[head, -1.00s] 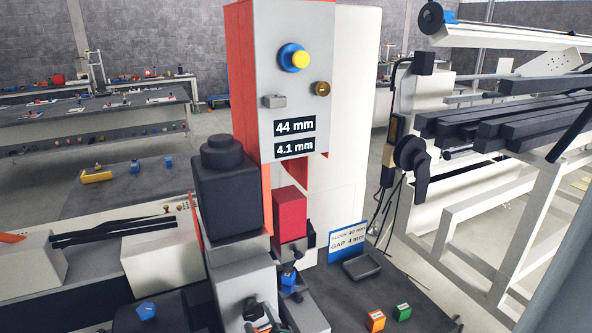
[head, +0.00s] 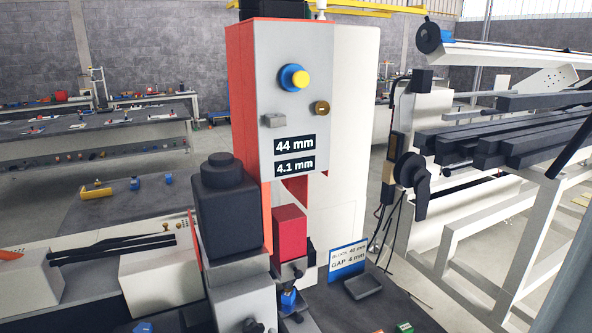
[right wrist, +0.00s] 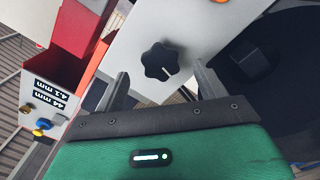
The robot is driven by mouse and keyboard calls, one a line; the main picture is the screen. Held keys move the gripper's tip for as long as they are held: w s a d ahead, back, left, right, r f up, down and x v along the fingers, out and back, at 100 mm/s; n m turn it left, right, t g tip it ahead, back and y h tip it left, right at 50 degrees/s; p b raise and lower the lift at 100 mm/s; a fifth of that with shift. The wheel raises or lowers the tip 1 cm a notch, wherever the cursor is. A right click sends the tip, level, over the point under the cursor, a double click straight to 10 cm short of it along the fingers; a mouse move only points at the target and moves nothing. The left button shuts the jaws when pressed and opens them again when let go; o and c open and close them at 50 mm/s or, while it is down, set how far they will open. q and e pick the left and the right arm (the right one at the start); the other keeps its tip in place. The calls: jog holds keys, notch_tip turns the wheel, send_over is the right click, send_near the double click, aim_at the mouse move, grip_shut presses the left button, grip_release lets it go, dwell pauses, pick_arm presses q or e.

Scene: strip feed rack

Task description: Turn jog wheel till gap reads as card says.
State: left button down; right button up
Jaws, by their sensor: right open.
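The jog wheel, a black lobed knob (right wrist: 160,61) with a white mark, sits on a pale panel in the right wrist view. It is partly cut off at the bottom of the head view (head: 252,325). My right gripper (right wrist: 161,72) is open, its fingers either side of the knob in the picture; I cannot tell whether they reach it. The displays read 44 mm (head: 295,145) and 4.1 mm (head: 294,167). The card (head: 347,261) reads block 40 mm, gap 4 mm. My left gripper is not in view.
A red block (head: 289,237) stands under the press head. A black cylinder-topped housing (head: 225,205) is left of it. A small dark tray (head: 363,286) lies by the card. A rack of dark bars (head: 520,140) stands at right.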

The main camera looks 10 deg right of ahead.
jog(key=v, duration=0.6)
dwell(0.4)
